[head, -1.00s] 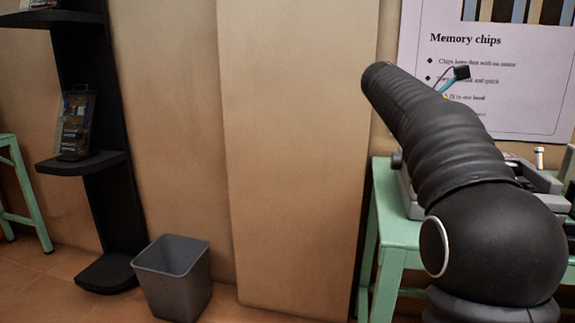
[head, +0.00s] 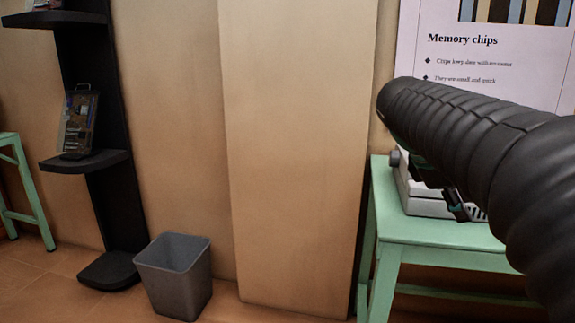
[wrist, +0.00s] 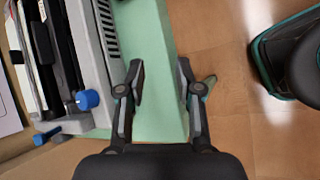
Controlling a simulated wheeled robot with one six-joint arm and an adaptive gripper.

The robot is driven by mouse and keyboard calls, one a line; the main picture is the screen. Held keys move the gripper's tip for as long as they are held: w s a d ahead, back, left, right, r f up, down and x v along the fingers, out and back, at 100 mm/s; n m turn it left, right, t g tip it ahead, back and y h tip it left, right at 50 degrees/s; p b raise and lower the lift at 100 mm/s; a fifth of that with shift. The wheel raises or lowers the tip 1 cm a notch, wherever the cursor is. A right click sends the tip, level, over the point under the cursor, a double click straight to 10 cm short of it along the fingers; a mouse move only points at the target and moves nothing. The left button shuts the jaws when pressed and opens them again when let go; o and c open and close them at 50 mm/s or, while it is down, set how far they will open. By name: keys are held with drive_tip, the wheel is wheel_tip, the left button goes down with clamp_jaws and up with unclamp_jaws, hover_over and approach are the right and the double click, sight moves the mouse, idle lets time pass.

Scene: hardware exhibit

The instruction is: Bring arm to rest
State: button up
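My gripper (wrist: 160,82) is open and empty in the wrist view, its two fingers apart above the edge of a green table (wrist: 150,35). In the head view my black arm crosses the right side, and parts of the gripper show beneath it, in front of a grey device. The device stands on the green table (head: 440,232) and is partly hidden by my arm. In the wrist view the grey device (wrist: 102,60), with blue knobs, lies to the left of the fingers. I cannot tell the exact gap between fingers and table.
A grey bin (head: 175,277) stands on the floor, left of a tan panel (head: 295,150). A black shelf stand (head: 110,200) holds a boxed item (head: 78,122). A "Memory chips" poster (head: 480,60) hangs behind my arm. Open tiled floor (wrist: 220,130) shows right of the table.

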drive_tip(key=s+a+f+m+t+y, duration=0.2)
drive_tip(key=s+a+f+m+y, duration=0.1)
drive_tip(key=s+a+f+m, duration=0.2)
drive_tip(key=s+a+f+m+t+y, duration=0.2)
drive_tip(key=s+a+f+m+y, duration=0.2)
drive_tip(key=s+a+f, duration=0.6)
wheel_tip(320, 180, down, 4)
drive_tip(key=shift+s+f+m+y, duration=0.1)
drive_tip(key=shift+s+m+y, duration=0.2)
drive_tip(key=shift+s+m, duration=0.65)
drive_tip(key=shift+w+m, duration=0.25)
drive_tip(key=shift+w, duration=0.05)
